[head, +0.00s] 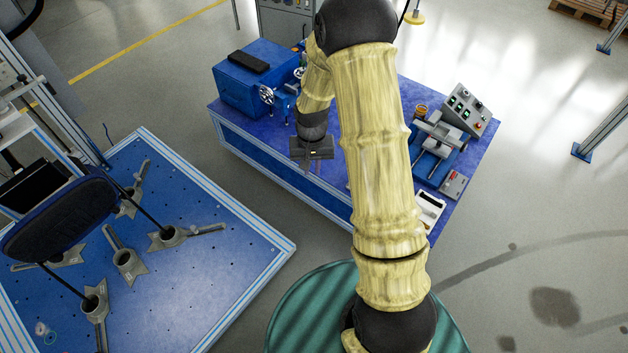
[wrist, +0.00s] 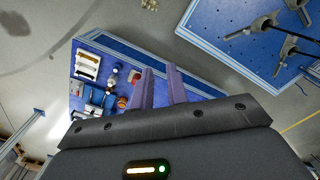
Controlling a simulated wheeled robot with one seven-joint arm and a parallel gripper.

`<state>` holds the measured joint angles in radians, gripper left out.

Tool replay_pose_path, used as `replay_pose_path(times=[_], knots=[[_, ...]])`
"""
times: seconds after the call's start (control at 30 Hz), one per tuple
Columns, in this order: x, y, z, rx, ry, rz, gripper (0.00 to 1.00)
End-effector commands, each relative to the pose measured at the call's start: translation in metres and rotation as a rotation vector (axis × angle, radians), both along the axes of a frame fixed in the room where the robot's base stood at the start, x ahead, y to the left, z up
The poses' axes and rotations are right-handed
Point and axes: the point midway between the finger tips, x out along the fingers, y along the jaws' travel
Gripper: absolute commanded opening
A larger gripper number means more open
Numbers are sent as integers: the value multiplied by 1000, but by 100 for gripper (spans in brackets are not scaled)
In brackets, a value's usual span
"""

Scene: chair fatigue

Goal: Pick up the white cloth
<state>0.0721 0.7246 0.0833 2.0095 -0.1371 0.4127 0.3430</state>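No white cloth can be made out for certain. A white, tray-like item (head: 430,208) lies at the near right edge of the blue workbench (head: 286,181), partly behind my arm. It also shows in the wrist view (wrist: 88,65), left of my fingers; I cannot tell if a cloth is in it. My gripper (head: 312,167) points down above the bench's left front part, apart from that item. In the wrist view its two purple fingers (wrist: 159,72) stand apart with nothing between them. My arm hides the middle of the bench.
A blue machine box (head: 252,78) with handwheels stands at the bench's back left. A grey control box (head: 468,108) and a vise-like fixture (head: 436,143) stand at the right. A blue test platform (head: 190,285) with metal feet and a dark chair part (head: 62,217) is at left.

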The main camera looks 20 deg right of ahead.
Motion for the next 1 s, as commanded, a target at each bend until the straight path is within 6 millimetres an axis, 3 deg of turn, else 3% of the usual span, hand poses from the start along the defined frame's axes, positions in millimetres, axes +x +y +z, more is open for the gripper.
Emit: replay_pose_path(times=[0.13, 0.57, 1.0], knots=[[0, 0, 0, 0, 0, 0, 0], [1, 0, 7, 0, -4, 0, 0], [1, 0, 66, 0, -6, 0, 0]])
